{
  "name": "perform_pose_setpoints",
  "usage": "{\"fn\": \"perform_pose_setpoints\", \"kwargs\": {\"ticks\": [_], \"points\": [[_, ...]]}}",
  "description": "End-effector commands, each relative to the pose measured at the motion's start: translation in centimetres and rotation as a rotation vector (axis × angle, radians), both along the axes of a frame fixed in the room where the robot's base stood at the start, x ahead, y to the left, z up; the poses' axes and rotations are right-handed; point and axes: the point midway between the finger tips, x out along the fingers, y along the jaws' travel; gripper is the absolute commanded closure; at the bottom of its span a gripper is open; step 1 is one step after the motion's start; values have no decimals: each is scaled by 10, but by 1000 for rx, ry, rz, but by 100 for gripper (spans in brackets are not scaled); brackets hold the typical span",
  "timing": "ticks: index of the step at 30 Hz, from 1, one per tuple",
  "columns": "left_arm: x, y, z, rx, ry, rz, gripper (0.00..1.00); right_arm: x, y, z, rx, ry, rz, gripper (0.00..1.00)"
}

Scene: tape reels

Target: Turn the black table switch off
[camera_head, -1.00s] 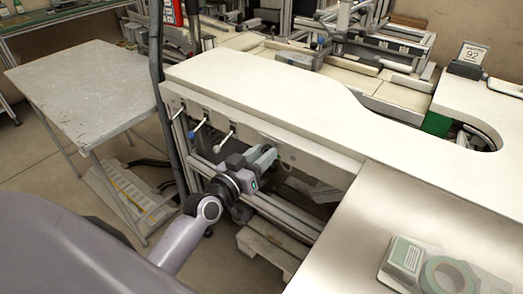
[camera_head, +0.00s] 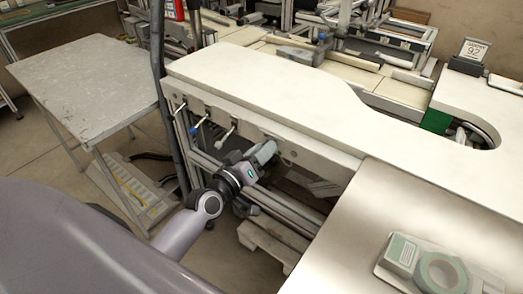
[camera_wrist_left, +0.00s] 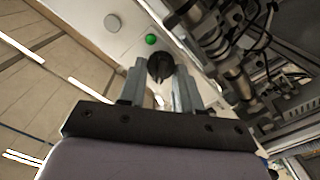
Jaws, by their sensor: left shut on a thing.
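The black table switch (camera_wrist_left: 159,64) is a dark round knob with a ridge across it, on the pale front panel of the table. In the left wrist view, the two grey fingers of my left gripper (camera_wrist_left: 160,75) stand on either side of it and are shut on it. In the head view, my left gripper (camera_head: 264,153) is at the table's front face, just under the white top, and hides the switch there. My right gripper is in neither view.
A green button (camera_wrist_left: 151,39) and a grey disc (camera_wrist_left: 112,23) sit near the switch. Black, blue (camera_head: 197,127) and white (camera_head: 227,136) levers jut from the table front. A tape dispenser (camera_head: 425,266) lies on the metal top (camera_head: 345,235).

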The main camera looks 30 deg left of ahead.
Motion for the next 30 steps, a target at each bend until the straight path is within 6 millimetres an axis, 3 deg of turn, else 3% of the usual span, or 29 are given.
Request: {"fn": "perform_pose_setpoints", "kwargs": {"ticks": [6, 7, 9, 20, 30], "points": [[0, 1, 1, 1, -3, 2, 97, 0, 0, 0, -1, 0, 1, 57], [0, 1, 1, 1, -3, 2, 56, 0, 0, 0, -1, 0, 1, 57], [0, 0, 1, 1, -2, 1, 43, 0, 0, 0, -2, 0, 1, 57], [-4, 1, 0, 2, -1, 1, 43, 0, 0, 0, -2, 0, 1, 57], [-48, 7, -1, 2, 1, 0, 43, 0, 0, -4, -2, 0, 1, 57]]}}
